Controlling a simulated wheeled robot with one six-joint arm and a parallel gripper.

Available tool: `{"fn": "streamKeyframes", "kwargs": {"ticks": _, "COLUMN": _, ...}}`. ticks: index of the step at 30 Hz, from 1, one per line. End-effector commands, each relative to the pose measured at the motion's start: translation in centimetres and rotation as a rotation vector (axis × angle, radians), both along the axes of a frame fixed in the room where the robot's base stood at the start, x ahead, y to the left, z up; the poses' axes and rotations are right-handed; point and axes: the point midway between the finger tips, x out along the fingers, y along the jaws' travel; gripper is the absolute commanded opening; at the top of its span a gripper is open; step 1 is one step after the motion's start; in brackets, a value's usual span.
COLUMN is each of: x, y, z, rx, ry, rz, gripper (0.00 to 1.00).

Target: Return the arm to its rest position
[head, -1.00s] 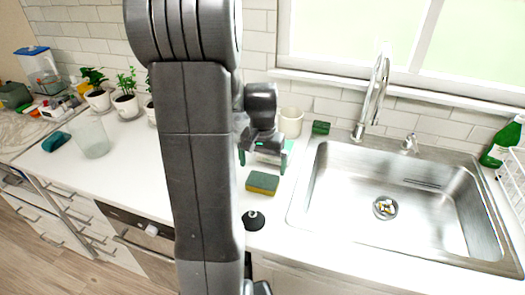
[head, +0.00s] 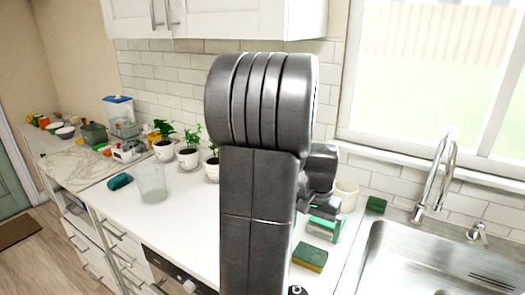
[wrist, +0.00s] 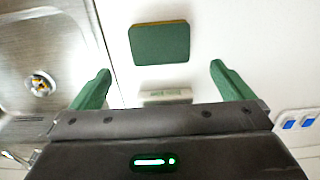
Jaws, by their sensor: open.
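My gripper (head: 325,226) is at the right of my dark arm, over the counter left of the sink; part of it is hidden by my arm. In the wrist view its two green fingers (wrist: 161,72) are spread wide with nothing held between them. A small white block with green marking (wrist: 166,97) shows below, between the fingers, partly hidden by the gripper body. A green and yellow sponge (head: 310,257) lies on the counter just in front of the gripper; it also shows in the wrist view (wrist: 160,44).
The steel sink (head: 430,262) and faucet (head: 436,180) are at right. A white cup (head: 345,195) and green sponge (head: 376,205) stand near the wall. Potted plants (head: 188,155) and a clear glass (head: 151,182) are left. Upper cabinets (head: 220,18) hang above.

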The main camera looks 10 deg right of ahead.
Motion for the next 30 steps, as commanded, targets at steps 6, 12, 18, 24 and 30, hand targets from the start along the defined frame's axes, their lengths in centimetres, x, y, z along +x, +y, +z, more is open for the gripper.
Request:
{"fn": "streamKeyframes", "kwargs": {"ticks": 6, "x": -0.1, "y": 0.0, "z": -4.4, "rx": 0.002, "ry": 0.006, "rz": 0.000, "gripper": 1.00}}
{"fn": "streamKeyframes", "kwargs": {"ticks": 12, "x": -0.1, "y": 0.0, "z": -8.2, "rx": 0.002, "ry": 0.006, "rz": 0.000, "gripper": 1.00}}
{"fn": "streamKeyframes", "kwargs": {"ticks": 18, "x": 0.0, "y": 0.0, "z": -9.4, "rx": -0.002, "ry": -0.004, "rz": 0.000, "gripper": 1.00}}
{"fn": "streamKeyframes", "kwargs": {"ticks": 24, "x": 0.0, "y": 0.0, "z": -7.8, "rx": 0.000, "ry": -0.002, "rz": 0.000, "gripper": 1.00}}
{"fn": "streamKeyframes", "kwargs": {"ticks": 30, "x": 0.0, "y": 0.0, "z": -7.3, "rx": 0.000, "ry": 0.000, "rz": 0.000, "gripper": 1.00}}
